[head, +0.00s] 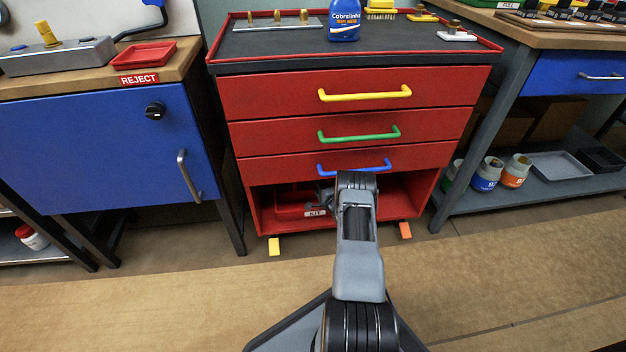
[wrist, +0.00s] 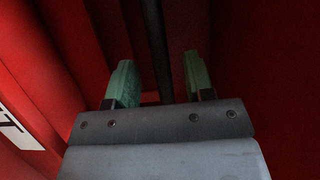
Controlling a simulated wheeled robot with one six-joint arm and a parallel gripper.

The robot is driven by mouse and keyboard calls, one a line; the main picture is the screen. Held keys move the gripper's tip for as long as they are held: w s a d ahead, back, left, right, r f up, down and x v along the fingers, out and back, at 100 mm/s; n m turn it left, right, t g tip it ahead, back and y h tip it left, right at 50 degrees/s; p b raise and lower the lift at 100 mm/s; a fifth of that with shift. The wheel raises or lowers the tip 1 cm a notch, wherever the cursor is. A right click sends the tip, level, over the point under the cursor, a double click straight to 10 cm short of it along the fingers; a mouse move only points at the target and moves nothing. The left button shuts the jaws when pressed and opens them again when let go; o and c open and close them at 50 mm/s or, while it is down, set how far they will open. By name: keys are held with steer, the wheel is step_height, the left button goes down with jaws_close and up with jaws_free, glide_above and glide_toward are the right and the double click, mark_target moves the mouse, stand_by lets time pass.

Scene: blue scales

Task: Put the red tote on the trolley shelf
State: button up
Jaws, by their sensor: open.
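The red tote (head: 287,208), with a white KIT label (head: 315,212), is in the open lower bay of the red trolley (head: 350,93), left of my arm. Whether it rests fully on the shelf is hard to see. My gripper reaches into this bay and is mostly hidden by my arm in the head view. In the wrist view my gripper (wrist: 160,82) has its green fingers apart. A dark bar runs between them, seemingly the tote's handle, with no clear contact. Red walls surround the fingers, and part of the label (wrist: 15,125) shows at left.
Three drawers with yellow, green and blue handles sit shut above the bay. A blue cabinet (head: 120,150) stands left and a workbench (head: 560,30) right. Yellow (head: 274,246) and orange (head: 405,230) blocks are at the trolley's foot. The floor in front is clear.

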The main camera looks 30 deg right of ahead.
steer(key=s+p, duration=0.2)
steer(key=s, duration=0.6)
steer(key=shift+a, duration=0.2)
steer(key=shift+a, duration=0.1)
